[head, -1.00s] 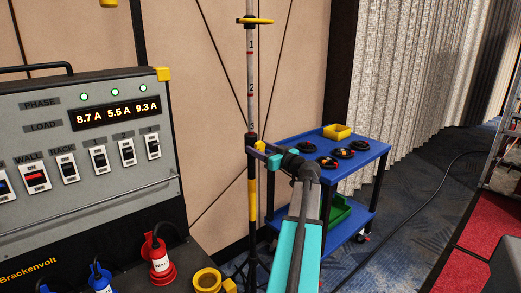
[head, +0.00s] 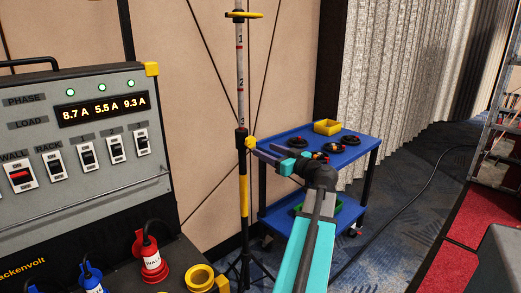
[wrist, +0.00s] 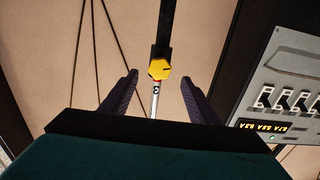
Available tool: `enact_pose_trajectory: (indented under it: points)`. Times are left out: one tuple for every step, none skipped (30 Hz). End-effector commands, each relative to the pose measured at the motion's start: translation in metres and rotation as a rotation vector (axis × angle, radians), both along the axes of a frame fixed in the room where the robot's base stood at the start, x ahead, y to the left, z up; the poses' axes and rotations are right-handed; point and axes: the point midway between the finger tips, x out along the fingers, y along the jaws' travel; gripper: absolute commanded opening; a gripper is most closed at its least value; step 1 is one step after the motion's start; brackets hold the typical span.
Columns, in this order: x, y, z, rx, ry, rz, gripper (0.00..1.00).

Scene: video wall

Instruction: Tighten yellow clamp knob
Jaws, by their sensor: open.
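The yellow clamp knob (head: 250,142) sits on the black collar (head: 240,140) of an upright marked pole (head: 240,70). In the wrist view the knob (wrist: 159,69) is a yellow faceted shape with a dark line on its face. My gripper (head: 262,153) is just right of the knob in the head view. In the wrist view my open gripper (wrist: 159,78) has one finger on each side of the knob, with clear gaps. The fingertips appear roughly level with it in the picture; the remaining depth cannot be told.
A grey power panel (head: 75,130) with switches stands left, above red and blue plugs (head: 150,256). A blue trolley (head: 350,152) with black coils and a yellow bin (head: 327,127) stands behind my arm. A black cable crosses the carpet. The pole stands on tripod legs.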

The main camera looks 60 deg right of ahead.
Motion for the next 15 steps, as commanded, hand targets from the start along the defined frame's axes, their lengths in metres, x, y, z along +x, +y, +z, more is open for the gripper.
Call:
enact_pose_trajectory:
  points:
    - [-0.008, 0.004, -0.001, 0.000, -0.001, -0.002, 0.55]
    - [-0.013, 0.005, -0.001, 0.000, -0.001, -0.002, 0.55]
    - [-0.018, 0.007, 0.000, 0.000, -0.001, -0.002, 0.55]
    - [-0.021, 0.008, 0.000, 0.000, -0.001, -0.002, 0.55]
    - [-0.024, 0.009, 0.000, 0.000, -0.001, -0.002, 0.55]
    - [-0.028, 0.010, 0.000, 0.000, -0.001, -0.001, 0.55]
    - [-0.030, 0.011, 0.000, 0.000, -0.001, -0.001, 0.55]
    - [-0.033, 0.011, 0.000, 0.000, -0.001, -0.001, 0.55]
    - [-0.035, 0.012, 0.000, 0.000, -0.001, -0.001, 0.55]
    - [-0.036, 0.012, 0.000, 0.000, -0.001, 0.000, 0.55]
    - [-0.037, 0.013, 0.000, 0.000, -0.001, 0.000, 0.55]
    - [-0.038, 0.013, 0.000, 0.000, -0.001, 0.000, 0.55]
    - [-0.039, 0.013, 0.000, 0.000, -0.001, 0.000, 0.55]
    - [-0.039, 0.013, 0.000, 0.000, -0.001, 0.000, 0.55]
    - [-0.040, 0.013, 0.001, 0.000, -0.001, 0.000, 0.55]
